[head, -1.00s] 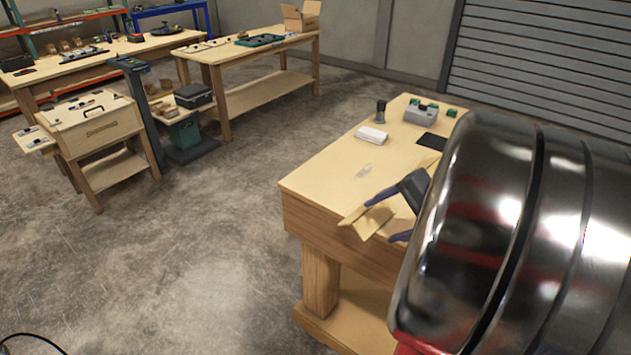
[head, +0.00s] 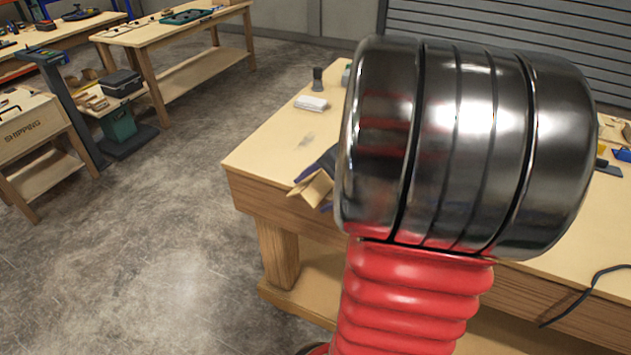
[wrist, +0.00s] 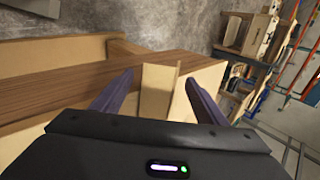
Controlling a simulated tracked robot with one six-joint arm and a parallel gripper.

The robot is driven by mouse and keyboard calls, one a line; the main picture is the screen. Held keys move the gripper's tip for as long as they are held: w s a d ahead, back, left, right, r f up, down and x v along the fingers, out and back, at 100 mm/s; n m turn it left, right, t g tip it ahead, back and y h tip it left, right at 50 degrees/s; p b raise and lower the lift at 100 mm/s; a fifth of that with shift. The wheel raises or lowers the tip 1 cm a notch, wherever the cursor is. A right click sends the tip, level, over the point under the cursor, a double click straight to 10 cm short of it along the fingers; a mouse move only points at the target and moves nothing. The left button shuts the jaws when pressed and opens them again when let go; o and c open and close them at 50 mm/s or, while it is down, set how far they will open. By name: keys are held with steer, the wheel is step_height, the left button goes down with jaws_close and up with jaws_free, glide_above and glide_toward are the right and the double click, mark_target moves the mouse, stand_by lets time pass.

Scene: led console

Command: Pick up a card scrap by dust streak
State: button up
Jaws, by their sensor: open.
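A tan folded card scrap (head: 312,188) is at the near left edge of the workbench in the head view. A grey dust streak (head: 306,139) lies on the bench top just beyond it. My gripper (wrist: 159,77) is open, its two dark fingers on either side of the card scrap (wrist: 155,95) in the wrist view. In the head view, my arm's metal joint hides most of the gripper.
The workbench (head: 250,150) also bears a white block (head: 311,103) and a dark upright item (head: 318,78). A black cable (head: 585,295) hangs over its front edge at right. Open concrete floor (head: 160,235) lies to the left, with other benches beyond.

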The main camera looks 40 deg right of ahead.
steer(key=shift+f, duration=0.1)
steer(key=shift+c, duration=0.2)
steer(key=c, duration=1.1)
